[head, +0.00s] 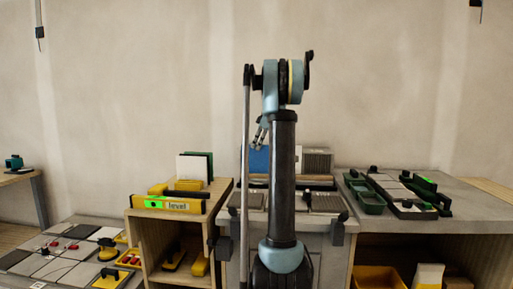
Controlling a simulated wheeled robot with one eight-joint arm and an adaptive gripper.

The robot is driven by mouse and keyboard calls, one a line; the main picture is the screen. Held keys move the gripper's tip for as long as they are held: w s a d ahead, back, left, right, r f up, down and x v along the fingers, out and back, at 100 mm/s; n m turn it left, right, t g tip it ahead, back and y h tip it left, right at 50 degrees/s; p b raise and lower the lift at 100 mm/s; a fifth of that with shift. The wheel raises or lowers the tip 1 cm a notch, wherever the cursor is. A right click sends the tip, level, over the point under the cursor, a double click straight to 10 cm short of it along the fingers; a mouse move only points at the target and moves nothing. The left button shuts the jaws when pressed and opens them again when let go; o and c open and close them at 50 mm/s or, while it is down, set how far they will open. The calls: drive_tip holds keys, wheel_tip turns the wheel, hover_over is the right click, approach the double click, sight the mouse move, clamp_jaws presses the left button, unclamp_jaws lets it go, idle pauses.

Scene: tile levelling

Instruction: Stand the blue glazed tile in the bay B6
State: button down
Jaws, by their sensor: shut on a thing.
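The blue glazed tile (258,160) is upright behind my arm, over the rack in the middle of the head view. My arm hides its right part. My gripper (260,143) is at the tile's top edge, pointing down, and is shut on it. The rack (320,181) is a low wooden-fronted stand, partly hidden by my arm. A white tile and a grey ribbed tile (317,160) stand in it to the right. No bay labels can be read, so I cannot tell which bay is B6 or whether the blue tile touches the rack.
White and dark green tiles (194,167) stand on the left cabinet behind a yellow level (168,204). Dark green trays (369,200) and grey tiles sit on the right bench. A low surface with tiles and yellow-black tools (107,250) is at lower left.

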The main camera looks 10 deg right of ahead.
idle(0.3)
drive_tip(key=c, duration=1.7)
unclamp_jaws()
drive_tip(key=shift+r, duration=0.1)
drive_tip(key=shift+r, duration=2.9)
